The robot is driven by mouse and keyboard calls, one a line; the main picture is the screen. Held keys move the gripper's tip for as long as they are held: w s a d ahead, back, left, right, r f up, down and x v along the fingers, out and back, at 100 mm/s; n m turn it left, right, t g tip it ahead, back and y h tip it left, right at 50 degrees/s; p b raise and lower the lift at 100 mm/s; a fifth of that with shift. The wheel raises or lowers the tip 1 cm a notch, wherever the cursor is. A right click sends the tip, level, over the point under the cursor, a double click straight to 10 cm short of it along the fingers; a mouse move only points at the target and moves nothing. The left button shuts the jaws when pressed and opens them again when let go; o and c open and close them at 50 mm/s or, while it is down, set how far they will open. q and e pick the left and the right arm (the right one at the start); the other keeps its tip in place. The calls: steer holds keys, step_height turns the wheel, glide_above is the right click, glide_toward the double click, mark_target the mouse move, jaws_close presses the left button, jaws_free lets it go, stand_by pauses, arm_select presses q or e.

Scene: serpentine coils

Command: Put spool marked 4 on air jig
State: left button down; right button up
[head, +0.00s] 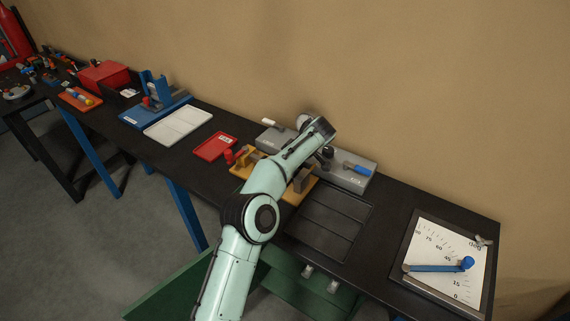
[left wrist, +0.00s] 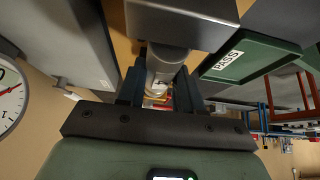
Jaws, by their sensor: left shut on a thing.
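In the head view one pale green arm of mine rises from below and reaches over the bench; its gripper is hidden behind the wrist. In the left wrist view my left gripper (left wrist: 158,92) has its dark fingers shut on a pale grey cylindrical thing (left wrist: 162,62), perhaps the spool; no number is legible on it. A grey block (left wrist: 180,22) lies just beyond the fingertips; I cannot tell if they touch. Grey fixtures (head: 357,181) with a blue handle stand behind the arm, and a yellow-orange fixture (head: 298,194) lies partly under it. I cannot tell which is the air jig.
A red labelled tray (head: 214,147), a white panel (head: 178,126) and a blue fixture (head: 152,109) are at left. A dark sectioned tray (head: 325,222) and an angle dial board (head: 447,264) are at right. The left wrist view shows a green PASS tray (left wrist: 258,62).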

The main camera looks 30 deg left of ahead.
arm_select(q)
steer(key=shift+f, duration=0.2)
steer(key=shift+f, duration=0.35)
arm_select(e)
steer(key=shift+s+f, duration=0.15)
arm_select(q)
steer(key=c, duration=0.7)
jaws_free()
steer(key=shift+o, duration=0.2)
steer(key=shift+f, duration=0.1)
steer(key=v, duration=1.2)
steer(key=shift+d+r, duration=0.3)
steer(key=shift+r, duration=0.3)
arm_select(e)
steer(key=shift+w+r, duration=0.5)
steer(key=shift+w, duration=0.2)
